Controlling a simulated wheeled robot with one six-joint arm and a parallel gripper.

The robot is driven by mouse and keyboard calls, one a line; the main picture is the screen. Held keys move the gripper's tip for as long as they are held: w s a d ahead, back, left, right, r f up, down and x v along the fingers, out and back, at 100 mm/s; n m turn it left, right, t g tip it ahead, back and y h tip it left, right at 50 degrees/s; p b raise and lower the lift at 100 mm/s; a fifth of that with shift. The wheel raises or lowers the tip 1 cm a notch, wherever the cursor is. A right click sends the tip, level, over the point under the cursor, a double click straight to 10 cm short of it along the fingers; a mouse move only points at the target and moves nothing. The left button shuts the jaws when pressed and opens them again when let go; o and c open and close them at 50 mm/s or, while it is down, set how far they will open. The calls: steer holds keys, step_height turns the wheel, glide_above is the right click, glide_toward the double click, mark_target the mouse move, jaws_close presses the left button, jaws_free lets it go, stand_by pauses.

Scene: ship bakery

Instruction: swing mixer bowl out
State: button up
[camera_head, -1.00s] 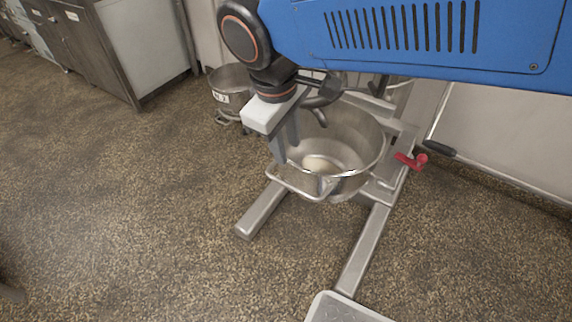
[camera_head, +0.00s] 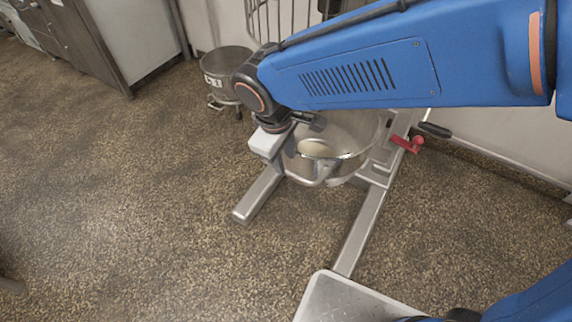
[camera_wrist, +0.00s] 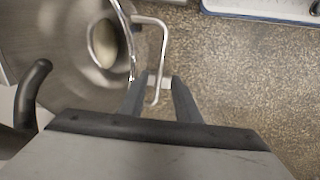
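The mixer bowl (camera_head: 345,130) is a round steel bowl with a pale lump inside, sitting low between the legs of the mixer stand (camera_head: 364,225). It also fills the upper left of the wrist view (camera_wrist: 50,60). A bent wire handle (camera_wrist: 164,45) sticks out from its rim. My gripper (camera_wrist: 161,84) is open, its two grey fingers apart on either side of the handle's lower part. I cannot tell whether either finger touches it. In the head view my gripper (camera_head: 283,163) is at the bowl's left front, its fingertips partly hidden. A dark curved hook (camera_wrist: 33,90) shows at left.
A red lever (camera_head: 408,143) and a black-ended handle (camera_head: 434,130) are at the stand's right. A second, smaller bowl (camera_head: 226,75) on casters stands behind left. A steel platform (camera_head: 345,300) is in front. The speckled floor at left is clear.

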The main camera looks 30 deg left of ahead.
mark_target(287, 170)
steer(key=shift+w+f, duration=0.25)
steer(key=shift+f, duration=0.85)
steer(key=shift+w+f, duration=0.2)
steer(key=shift+f, duration=0.9)
jaws_close()
